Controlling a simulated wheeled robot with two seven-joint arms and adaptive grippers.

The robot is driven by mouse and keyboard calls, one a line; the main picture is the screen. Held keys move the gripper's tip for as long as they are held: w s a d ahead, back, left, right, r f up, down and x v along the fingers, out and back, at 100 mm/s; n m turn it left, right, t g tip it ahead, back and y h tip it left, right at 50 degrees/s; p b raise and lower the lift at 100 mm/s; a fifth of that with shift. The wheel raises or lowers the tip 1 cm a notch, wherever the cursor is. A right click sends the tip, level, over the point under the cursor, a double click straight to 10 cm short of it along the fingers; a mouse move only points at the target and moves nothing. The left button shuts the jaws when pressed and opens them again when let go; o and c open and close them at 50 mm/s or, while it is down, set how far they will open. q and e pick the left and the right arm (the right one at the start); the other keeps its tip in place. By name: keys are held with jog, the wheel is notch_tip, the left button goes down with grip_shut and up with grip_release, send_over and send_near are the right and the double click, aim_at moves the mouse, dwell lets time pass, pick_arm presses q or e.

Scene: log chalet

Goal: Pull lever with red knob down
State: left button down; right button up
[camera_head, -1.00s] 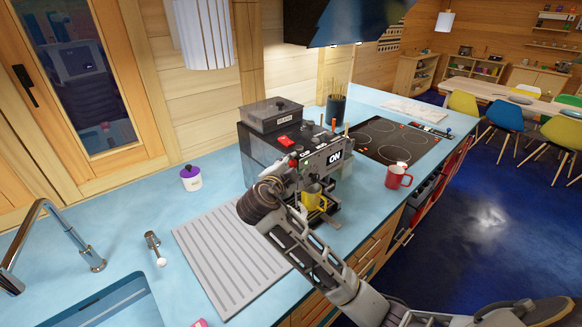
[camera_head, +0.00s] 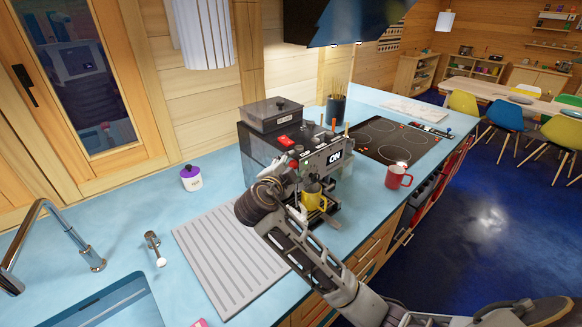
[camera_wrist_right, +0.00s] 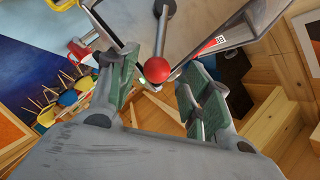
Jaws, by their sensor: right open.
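The coffee machine (camera_head: 327,160) stands on the blue counter, with an ON label on its front. In the right wrist view, the lever (camera_wrist_right: 165,22) comes down from the top edge and ends in a round red knob (camera_wrist_right: 158,71). My right gripper (camera_head: 290,168) is at the machine's front left. It is open, and in the wrist view its two fingers (camera_wrist_right: 158,85) lie on either side of the knob, with gaps showing. In the head view the gripper and wrist hide much of the lever. My left gripper is out of view.
A yellow mug (camera_head: 313,196) stands at the machine, close to my right gripper. A red mug (camera_head: 397,177) is to the right, near the hob (camera_head: 385,139). A ribbed drainboard (camera_head: 225,262) and a white jar with a purple lid (camera_head: 191,179) lie left.

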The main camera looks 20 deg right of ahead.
jog(key=v, duration=1.1)
jog(key=shift+a, duration=0.15)
